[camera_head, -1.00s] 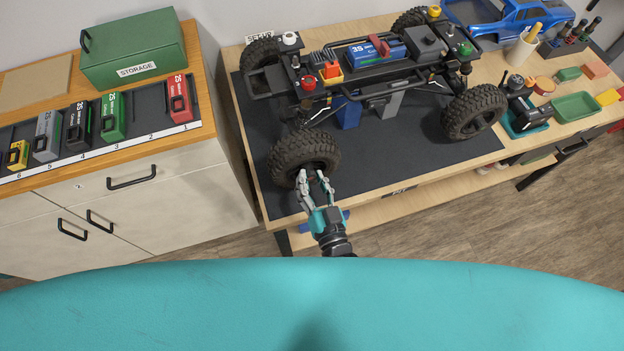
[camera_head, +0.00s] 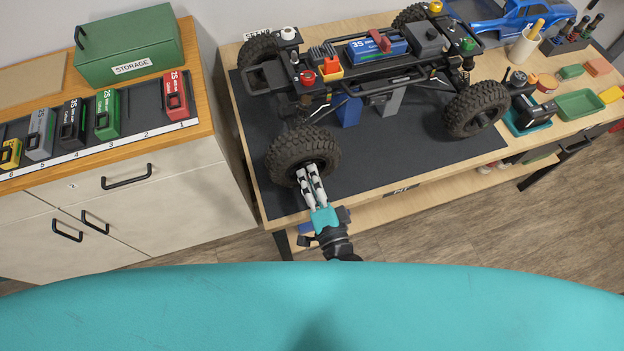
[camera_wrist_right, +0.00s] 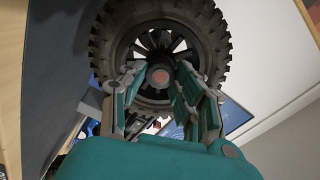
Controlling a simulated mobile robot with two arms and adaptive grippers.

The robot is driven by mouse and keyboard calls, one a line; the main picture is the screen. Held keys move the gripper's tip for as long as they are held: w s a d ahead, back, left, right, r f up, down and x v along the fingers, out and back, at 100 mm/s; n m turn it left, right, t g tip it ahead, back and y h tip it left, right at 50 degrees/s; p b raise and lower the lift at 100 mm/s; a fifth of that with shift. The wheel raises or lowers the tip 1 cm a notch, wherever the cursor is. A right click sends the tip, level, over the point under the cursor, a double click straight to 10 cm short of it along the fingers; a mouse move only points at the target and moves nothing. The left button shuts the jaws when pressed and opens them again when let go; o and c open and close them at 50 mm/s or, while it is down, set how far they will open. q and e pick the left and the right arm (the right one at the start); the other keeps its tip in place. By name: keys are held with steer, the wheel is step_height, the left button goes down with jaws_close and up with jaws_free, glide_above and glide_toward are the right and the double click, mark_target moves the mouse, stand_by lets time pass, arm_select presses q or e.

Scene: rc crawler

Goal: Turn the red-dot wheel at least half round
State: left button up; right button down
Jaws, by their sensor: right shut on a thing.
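The crawler (camera_head: 345,90) stands on the dark mat, held up on blue and grey supports. Its red-dot wheel (camera_head: 290,148) is the near left one, a black knobby tyre. My right gripper (camera_head: 309,172) reaches this wheel's outer face from the front. In the right wrist view the wheel (camera_wrist_right: 107,50) faces the camera, with the red dot (camera_wrist_right: 160,76) at the hub centre between my fingers. The right gripper (camera_wrist_right: 160,84) is shut on the wheel's hub area; the exact contact is hard to see. My left gripper is not in view.
The wooden bench (camera_head: 405,185) has its front edge just below the wheel. A cabinet (camera_head: 165,200) with battery packs and a green storage box (camera_head: 128,50) stands at left. A green tray (camera_head: 580,105), cup and tools lie at right.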

steer(key=m+b, duration=0.1)
steer(key=m, duration=0.3)
steer(key=shift+f+m+b, duration=0.15)
steer(key=shift+m+b, duration=0.15)
steer(key=shift+b, duration=0.1)
steer(key=shift+m+b, duration=0.6)
steer(key=shift+m, duration=0.9)
steer(key=c, duration=1)
jaws_free()
steer(key=shift+s, duration=0.2)
steer(key=v, duration=1.1)
steer(key=shift+s+d, duration=0.15)
steer(key=shift+s, duration=0.15)
